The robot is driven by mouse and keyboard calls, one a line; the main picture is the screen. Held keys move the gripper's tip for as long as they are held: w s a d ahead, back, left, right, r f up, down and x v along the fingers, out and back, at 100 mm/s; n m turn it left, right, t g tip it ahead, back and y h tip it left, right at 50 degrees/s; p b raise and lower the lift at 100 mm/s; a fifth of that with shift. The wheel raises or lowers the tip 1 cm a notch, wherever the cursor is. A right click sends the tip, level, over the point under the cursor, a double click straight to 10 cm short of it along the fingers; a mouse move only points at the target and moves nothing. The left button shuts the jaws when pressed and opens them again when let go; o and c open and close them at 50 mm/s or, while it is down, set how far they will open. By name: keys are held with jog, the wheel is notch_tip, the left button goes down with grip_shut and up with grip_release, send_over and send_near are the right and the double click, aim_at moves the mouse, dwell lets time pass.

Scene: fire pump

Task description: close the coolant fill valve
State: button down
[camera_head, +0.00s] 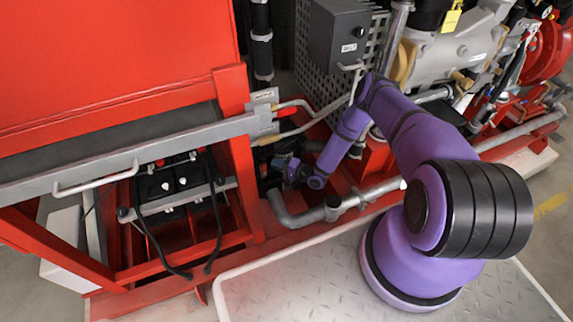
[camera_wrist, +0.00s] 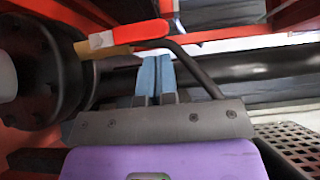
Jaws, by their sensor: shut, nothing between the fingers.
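A valve lever with a red grip (camera_wrist: 130,34) and a bent dark rod crosses the upper part of the wrist view. Its rod runs down to the right, behind the fingers. My gripper (camera_wrist: 157,62) is shut with nothing between its blue fingertips, which point toward the lever just below the red grip. I cannot tell whether they touch it. In the head view my gripper (camera_head: 291,168) is low between the red frame and the pump pipework, with the fingertips hard to make out. The valve body is not clear in either view.
A round black flange (camera_wrist: 38,70) is left of the fingers, and a dark pipe (camera_wrist: 245,65) runs behind. In the head view, a red frame post (camera_head: 240,150) and batteries (camera_head: 170,183) stand left. A grey pipe (camera_head: 290,216) bends below my wrist; a grey control box (camera_head: 338,35) is above.

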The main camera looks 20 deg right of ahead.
aim_at(265, 170)
jog(key=shift+a, duration=0.75)
jog(key=shift+a+r+n+g+h, duration=0.15)
jog(key=shift+a+n+g+h, duration=0.15)
jog(key=shift+n, duration=0.1)
jog(key=shift+a+n+g+h, duration=0.65)
jog(key=shift+a+n+h, duration=0.45)
jog(key=shift+a+h, duration=0.3)
jog(key=shift+a+n+g+h, duration=0.65)
jog(key=shift+a+n+h, duration=0.45)
jog(key=shift+a+h, duration=0.3)
jog(key=shift+a, duration=0.1)
jog(key=shift+d+f, duration=0.45)
jog(key=shift+d, duration=0.3)
